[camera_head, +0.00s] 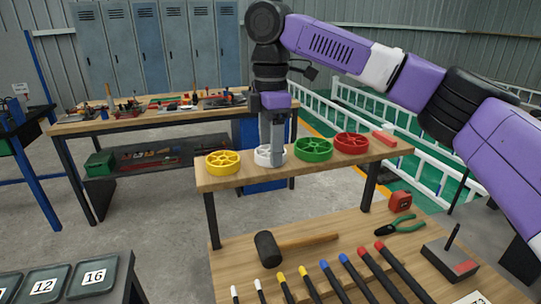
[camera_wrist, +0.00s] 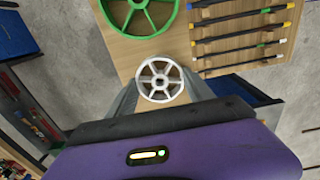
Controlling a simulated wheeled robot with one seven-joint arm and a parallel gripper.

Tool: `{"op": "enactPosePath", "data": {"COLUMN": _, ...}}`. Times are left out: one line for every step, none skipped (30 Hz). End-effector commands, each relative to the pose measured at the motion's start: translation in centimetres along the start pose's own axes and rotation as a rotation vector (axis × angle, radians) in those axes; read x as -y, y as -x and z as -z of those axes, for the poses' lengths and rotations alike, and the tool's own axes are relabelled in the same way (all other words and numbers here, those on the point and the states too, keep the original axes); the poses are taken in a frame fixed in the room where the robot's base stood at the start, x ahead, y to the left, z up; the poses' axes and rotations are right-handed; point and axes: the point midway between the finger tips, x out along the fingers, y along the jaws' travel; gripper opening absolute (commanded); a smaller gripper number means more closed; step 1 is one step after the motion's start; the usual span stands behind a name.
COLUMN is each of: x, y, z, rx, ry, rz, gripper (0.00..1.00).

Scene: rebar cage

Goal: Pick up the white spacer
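The white spacer (camera_head: 262,158) is a spoked wheel lying flat on the raised wooden shelf (camera_head: 240,182), between the yellow and green spacers. My gripper (camera_head: 276,160) points down at it and hides part of it in the head view. In the wrist view the white spacer (camera_wrist: 153,89) shows whole, between my two grey fingers (camera_wrist: 160,82). The fingers are apart, one on each side of its rim. I cannot tell whether either finger touches it.
A yellow spacer (camera_head: 222,162) lies left of it; a green spacer (camera_head: 313,150) and a red spacer (camera_head: 351,143) lie to the right. A lower bench holds a mallet (camera_head: 268,249) and several coloured-tip rods. A tool table (camera_head: 150,122) stands behind left.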

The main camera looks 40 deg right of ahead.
Motion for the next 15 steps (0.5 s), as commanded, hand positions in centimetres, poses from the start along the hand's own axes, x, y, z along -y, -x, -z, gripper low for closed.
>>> {"op": "enactPosePath", "data": {"x": 0.0, "y": 0.01, "z": 0.0, "rx": 0.0, "ry": 0.0, "rz": 0.0, "gripper": 0.47}}
{"op": "enactPosePath", "data": {"x": 0.0, "y": 0.01, "z": 0.01, "rx": 0.0, "ry": 0.0, "rz": 0.0, "gripper": 0.41}}
{"op": "enactPosePath", "data": {"x": -0.01, "y": 0.01, "z": 0.01, "rx": 0.0, "ry": 0.0, "rz": 0.0, "gripper": 0.33}}
{"op": "enactPosePath", "data": {"x": -0.01, "y": 0.01, "z": 0.0, "rx": 0.0, "ry": 0.0, "rz": 0.0, "gripper": 0.27}}
{"op": "enactPosePath", "data": {"x": -0.01, "y": 0.01, "z": 0.01, "rx": 0.0, "ry": 0.0, "rz": 0.0, "gripper": 0.21}}
{"op": "enactPosePath", "data": {"x": -0.01, "y": 0.02, "z": 0.01, "rx": 0.0, "ry": 0.0, "rz": 0.0, "gripper": 0.13}}
{"op": "enactPosePath", "data": {"x": -0.01, "y": 0.02, "z": 0.0, "rx": 0.0, "ry": 0.0, "rz": 0.0, "gripper": 0.11}}
{"op": "enactPosePath", "data": {"x": -0.01, "y": 0.02, "z": 0.0, "rx": 0.0, "ry": 0.0, "rz": 0.0, "gripper": 0.11}}
{"op": "enactPosePath", "data": {"x": -0.01, "y": 0.02, "z": 0.01, "rx": 0.0, "ry": 0.0, "rz": 0.0, "gripper": 0.11}}
{"op": "enactPosePath", "data": {"x": -0.01, "y": 0.02, "z": 0.01, "rx": 0.0, "ry": 0.0, "rz": 0.0, "gripper": 0.11}}
{"op": "enactPosePath", "data": {"x": -0.01, "y": 0.02, "z": 0.01, "rx": 0.0, "ry": 0.0, "rz": 0.0, "gripper": 0.11}}
{"op": "enactPosePath", "data": {"x": -0.01, "y": 0.03, "z": 0.0, "rx": 0.0, "ry": 0.0, "rz": 0.0, "gripper": 0.11}}
{"op": "enactPosePath", "data": {"x": -0.01, "y": 0.05, "z": 0.01, "rx": 0.0, "ry": 0.0, "rz": 0.0, "gripper": 0.11}}
{"op": "enactPosePath", "data": {"x": -0.01, "y": 0.08, "z": 0.01, "rx": 0.0, "ry": 0.0, "rz": 0.0, "gripper": 0.11}}
{"op": "enactPosePath", "data": {"x": -0.02, "y": 0.17, "z": 0.01, "rx": 0.0, "ry": 0.0, "rz": -0.001, "gripper": 0.11}}
